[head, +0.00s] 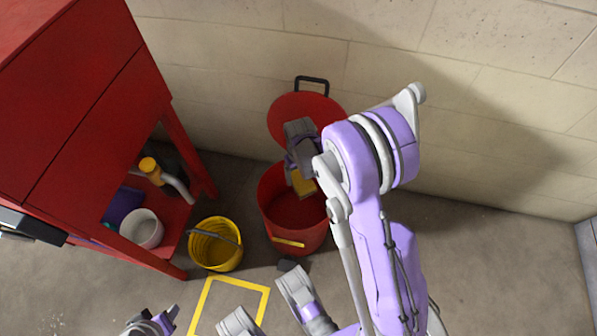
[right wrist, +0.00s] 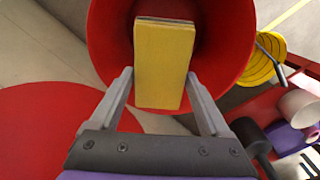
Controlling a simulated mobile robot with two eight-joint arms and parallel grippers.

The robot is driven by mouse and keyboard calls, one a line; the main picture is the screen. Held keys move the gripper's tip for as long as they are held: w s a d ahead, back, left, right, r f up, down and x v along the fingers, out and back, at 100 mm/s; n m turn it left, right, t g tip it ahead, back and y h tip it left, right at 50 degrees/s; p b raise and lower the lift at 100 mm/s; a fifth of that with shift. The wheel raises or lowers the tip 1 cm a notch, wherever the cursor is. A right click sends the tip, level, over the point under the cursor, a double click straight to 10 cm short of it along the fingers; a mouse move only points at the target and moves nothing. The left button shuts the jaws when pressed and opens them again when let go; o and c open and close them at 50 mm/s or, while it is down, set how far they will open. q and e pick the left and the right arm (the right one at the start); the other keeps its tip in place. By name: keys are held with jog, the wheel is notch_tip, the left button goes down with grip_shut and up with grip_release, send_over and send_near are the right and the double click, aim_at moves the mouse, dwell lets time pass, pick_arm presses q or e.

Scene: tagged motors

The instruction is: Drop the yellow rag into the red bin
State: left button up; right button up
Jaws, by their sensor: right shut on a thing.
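The red bin (head: 267,208) stands on the floor by the wall. Its round red lid (head: 290,108) with a black handle is raised at the back. My right gripper (head: 303,182) reaches down over the bin's opening and is shut on the yellow rag (head: 304,185). In the right wrist view the rag (right wrist: 164,65) is a flat yellow block between the two grey fingers, with the bin's red inside (right wrist: 215,40) around it. My left gripper (head: 160,320) shows only partly at the bottom edge, and its jaws are unclear.
A yellow bucket (head: 215,262) stands just left of the bin. A red cabinet (head: 75,90) with a lower shelf holding a white pot (head: 141,229) is further left. A yellow square (head: 232,281) is marked on the floor. The floor at right is clear.

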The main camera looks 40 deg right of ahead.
jog(key=o, duration=1)
jog(key=shift+r, duration=0.1)
notch_tip(320, 180, up, 11)
jog(key=p, duration=0.3)
